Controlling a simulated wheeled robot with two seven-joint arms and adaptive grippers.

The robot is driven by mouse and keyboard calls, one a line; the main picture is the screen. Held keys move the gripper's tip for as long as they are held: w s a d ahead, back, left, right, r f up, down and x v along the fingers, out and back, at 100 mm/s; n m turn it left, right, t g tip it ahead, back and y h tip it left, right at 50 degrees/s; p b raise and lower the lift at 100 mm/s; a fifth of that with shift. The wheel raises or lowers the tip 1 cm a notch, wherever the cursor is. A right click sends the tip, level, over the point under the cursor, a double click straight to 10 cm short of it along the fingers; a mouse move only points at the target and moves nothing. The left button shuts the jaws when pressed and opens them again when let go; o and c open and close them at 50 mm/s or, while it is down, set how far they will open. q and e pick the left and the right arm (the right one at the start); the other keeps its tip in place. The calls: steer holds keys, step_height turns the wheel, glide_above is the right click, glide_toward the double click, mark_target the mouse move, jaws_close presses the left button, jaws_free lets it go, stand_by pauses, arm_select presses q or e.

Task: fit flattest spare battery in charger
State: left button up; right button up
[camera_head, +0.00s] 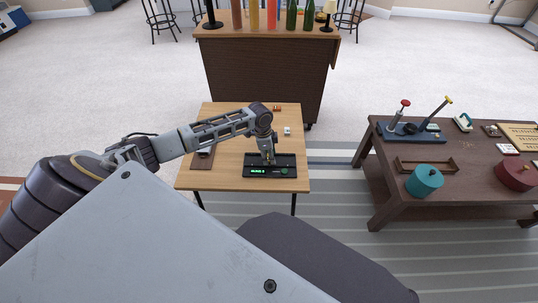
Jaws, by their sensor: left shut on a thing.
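The charger (256,172), a flat black unit with a green lit display, lies on the near right part of the small wooden table. My left gripper (268,158) reaches in from the left and points down at the charger's middle. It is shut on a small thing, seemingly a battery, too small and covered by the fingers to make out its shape. I cannot tell whether the held piece touches the charger. A small whitish block (287,131) and a small red-orange item (277,108) lie farther back on the table; either may be a battery. My right gripper is not in view.
A brown table (385,209) at right bears levers, a teal round box (424,180) and a dark red one (515,174). A bar counter (268,75) with bottles stands behind.

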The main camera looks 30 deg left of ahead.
arm_select(q)
steer(key=shift+s+d+f+p, duration=0.1)
steer(key=shift+s+f+p, duration=0.25)
steer(key=shift+f, duration=0.2)
stand_by(0.9)
steer(key=o, duration=0.8)
steer(key=shift+o, duration=1.2)
steer(key=shift+w+f, duration=0.15)
steer(key=shift+w, duration=0.05)
steer(key=shift+w+r, duration=0.1)
steer(key=shift+r, duration=0.2)
steer(key=shift+a+r, duration=0.25)
steer(key=shift+r, duration=0.5)
step_height(320, 180, up, 10)
steer(key=a, duration=0.1)
steer(key=shift+s+r, duration=0.15)
steer(key=shift+s, duration=0.3)
